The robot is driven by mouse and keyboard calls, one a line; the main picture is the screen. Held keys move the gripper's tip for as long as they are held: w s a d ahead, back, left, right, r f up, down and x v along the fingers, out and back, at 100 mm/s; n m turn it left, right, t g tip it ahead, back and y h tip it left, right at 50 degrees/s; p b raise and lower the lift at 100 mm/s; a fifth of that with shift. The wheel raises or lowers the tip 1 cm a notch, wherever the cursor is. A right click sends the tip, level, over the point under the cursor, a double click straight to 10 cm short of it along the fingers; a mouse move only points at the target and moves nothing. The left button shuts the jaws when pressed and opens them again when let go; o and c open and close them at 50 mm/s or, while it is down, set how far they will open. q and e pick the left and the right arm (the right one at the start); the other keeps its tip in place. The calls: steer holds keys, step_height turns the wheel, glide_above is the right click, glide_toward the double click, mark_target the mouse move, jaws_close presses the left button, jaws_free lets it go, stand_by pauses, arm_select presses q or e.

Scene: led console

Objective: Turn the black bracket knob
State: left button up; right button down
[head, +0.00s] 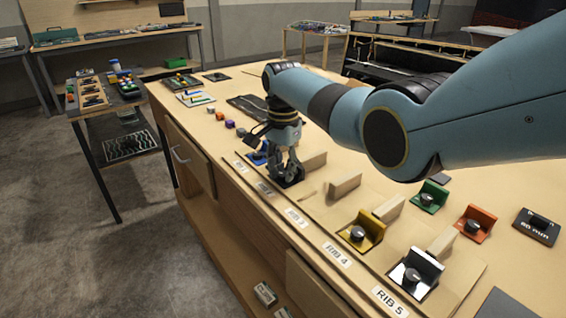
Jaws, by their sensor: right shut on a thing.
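My right arm reaches in from the right, and its gripper (282,168) points down over a black bracket (291,181) in the row along the console's front edge. The fingers are closed around the black bracket's knob, which they mostly hide. Only part of the bracket's dark base shows around the fingertips. My left gripper is out of view.
A blue bracket (257,158) sits just left of the gripper. A yellow bracket (367,228) and a shiny bracket (424,265) stand nearer in the row, among wooden blocks (345,185). Green (431,194) and orange (480,219) brackets sit farther right.

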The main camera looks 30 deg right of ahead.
mark_target(283, 174)
steer(key=m+p, duration=0.1)
steer(key=m, duration=0.2)
steer(key=shift+w+r+p, duration=0.1)
steer(key=shift+r+p, duration=0.1)
steer(key=shift+p, duration=0.1)
steer(key=shift+f+m+p, duration=0.1)
steer(key=shift+m+p, duration=0.35)
steer(key=shift+m, duration=1.25)
steer(key=c, duration=1.4)
jaws_free()
step_height(283, 174, up, 12)
steer(key=shift+f, duration=0.1)
